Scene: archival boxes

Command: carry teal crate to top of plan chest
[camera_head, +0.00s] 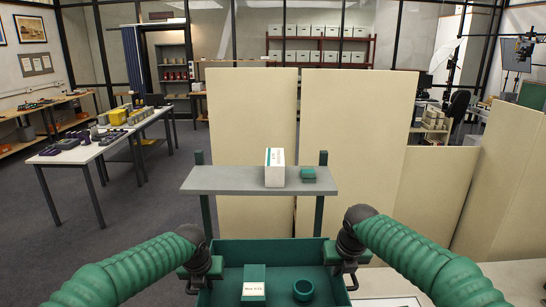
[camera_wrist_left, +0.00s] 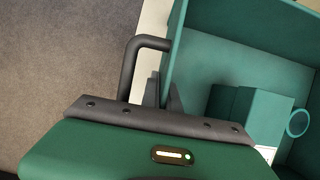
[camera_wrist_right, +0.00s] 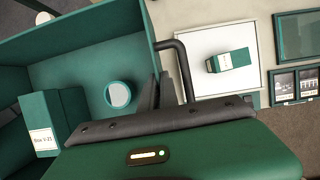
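The teal crate (camera_head: 290,249) is at the bottom middle of the head view. It holds a teal box with a white label (camera_head: 254,276) and a round teal cup (camera_head: 303,289). My left gripper (camera_head: 198,270) is at its left side wall and my right gripper (camera_head: 346,266) at its right side wall. In the wrist views the fingers sit close together at the wall, beside a dark bar on each side, and appear shut on the crate; the exact contact is partly hidden. I cannot tell whether the crate is lifted. No surface is clearly identifiable as the plan chest.
A pale surface at right holds a white sheet and dark frames (camera_wrist_right: 302,38). Carpet (camera_head: 140,210) is open at left.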

